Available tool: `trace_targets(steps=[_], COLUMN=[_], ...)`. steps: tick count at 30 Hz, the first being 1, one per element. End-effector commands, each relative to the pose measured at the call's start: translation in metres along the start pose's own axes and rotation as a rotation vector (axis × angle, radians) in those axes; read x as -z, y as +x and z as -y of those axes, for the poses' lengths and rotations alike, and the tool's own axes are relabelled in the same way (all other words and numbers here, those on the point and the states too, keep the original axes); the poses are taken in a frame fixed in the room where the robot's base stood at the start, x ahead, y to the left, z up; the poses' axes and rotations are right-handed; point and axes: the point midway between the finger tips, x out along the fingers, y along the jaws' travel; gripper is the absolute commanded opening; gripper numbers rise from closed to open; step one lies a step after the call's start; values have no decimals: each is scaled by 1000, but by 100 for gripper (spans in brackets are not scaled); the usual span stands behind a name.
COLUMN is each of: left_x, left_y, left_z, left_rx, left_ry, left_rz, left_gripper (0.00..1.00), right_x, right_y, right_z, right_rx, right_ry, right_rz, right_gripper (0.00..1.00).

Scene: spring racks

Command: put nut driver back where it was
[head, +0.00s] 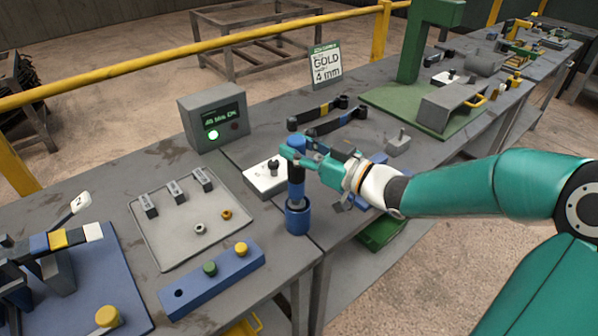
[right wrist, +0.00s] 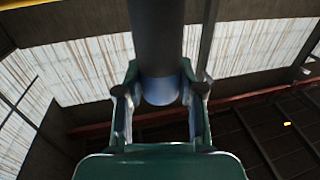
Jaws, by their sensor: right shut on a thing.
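The nut driver (head: 296,174), a dark upright tool with blue parts, stands in the grasp of my right gripper (head: 300,158). In the right wrist view its dark shaft with a blue end (right wrist: 160,85) sits between the two fingers of the gripper (right wrist: 160,105). A blue round cup (head: 297,217) is directly below the tool at the table's front edge. The tool's lower end meets the cup's mouth in the picture; I cannot tell how far it is inside. My left gripper is not in view.
A white block (head: 262,182) with a dark knob lies just left of the tool. A grey tray (head: 180,240) and a blue bar (head: 195,292) with coloured pegs lie further left. A grey box (head: 213,117) with a green display stands behind. Dark-handled tools (head: 322,124) lie behind the gripper.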

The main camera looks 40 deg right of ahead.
Motion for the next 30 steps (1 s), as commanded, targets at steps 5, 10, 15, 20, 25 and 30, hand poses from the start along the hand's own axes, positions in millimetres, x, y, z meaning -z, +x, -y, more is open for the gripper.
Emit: trace_targets(steps=[5,10,15,20,25,30], left_x=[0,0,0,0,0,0], left_y=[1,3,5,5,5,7], left_z=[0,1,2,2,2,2], left_rx=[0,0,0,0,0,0], left_ry=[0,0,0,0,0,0], left_rz=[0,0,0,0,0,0], left_gripper=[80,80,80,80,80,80], right_x=[-10,-29,-50,-52,-52,-56], right_y=[0,0,0,0,0,0], right_z=[-1,-1,-1,-1,-1,-1], right_rx=[0,-1,-1,-1,-1,-1], right_ry=[-1,2,1,-3,-3,-1], right_rz=[-6,-4,-4,-8,-7,-1], right_gripper=[0,0,0,0,0,49])
